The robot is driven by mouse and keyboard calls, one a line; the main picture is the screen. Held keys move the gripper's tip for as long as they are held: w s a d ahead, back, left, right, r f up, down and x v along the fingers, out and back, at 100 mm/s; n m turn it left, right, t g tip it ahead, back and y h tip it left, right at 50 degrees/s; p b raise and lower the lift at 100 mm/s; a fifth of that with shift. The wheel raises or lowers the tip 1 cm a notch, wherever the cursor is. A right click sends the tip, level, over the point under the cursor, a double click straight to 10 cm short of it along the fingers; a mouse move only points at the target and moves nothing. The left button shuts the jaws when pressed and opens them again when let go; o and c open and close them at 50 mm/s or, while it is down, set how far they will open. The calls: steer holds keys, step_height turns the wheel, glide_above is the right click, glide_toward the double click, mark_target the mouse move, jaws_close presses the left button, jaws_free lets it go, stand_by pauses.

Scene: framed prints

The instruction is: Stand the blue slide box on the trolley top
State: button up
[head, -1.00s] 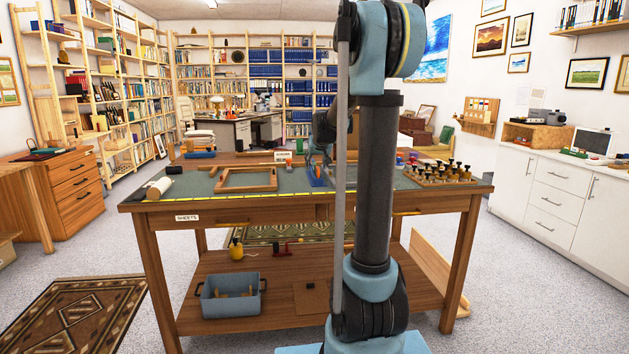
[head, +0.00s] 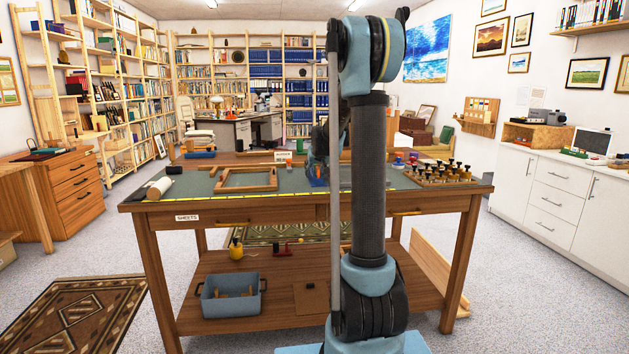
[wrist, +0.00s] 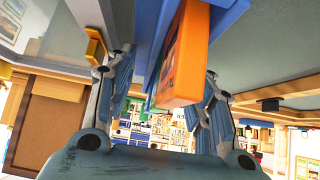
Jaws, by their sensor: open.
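A blue object (head: 317,181), which I take to be the slide box, is on the bench mat. It is small and partly hidden by my arm and gripper in the head view. My gripper (head: 318,170) is right at it. In the wrist view, my gripper (wrist: 168,68) is open, its fingers on either side of a blue piece (wrist: 224,14) and an orange block (wrist: 184,60). I cannot tell whether the fingers touch either, or how the two are joined. I cannot make out a trolley top in these views.
The wooden bench (head: 240,206) carries a wooden frame (head: 246,179), a white roll (head: 159,187) and several dark-knobbed pieces (head: 440,174) at right. A grey-blue tub (head: 232,300) sits on its lower shelf. Carpet beside the bench is mostly clear.

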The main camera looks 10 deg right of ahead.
jaws_close()
step_height(320, 180, up, 10)
steer(key=shift+r, duration=0.1)
stand_by(0.7)
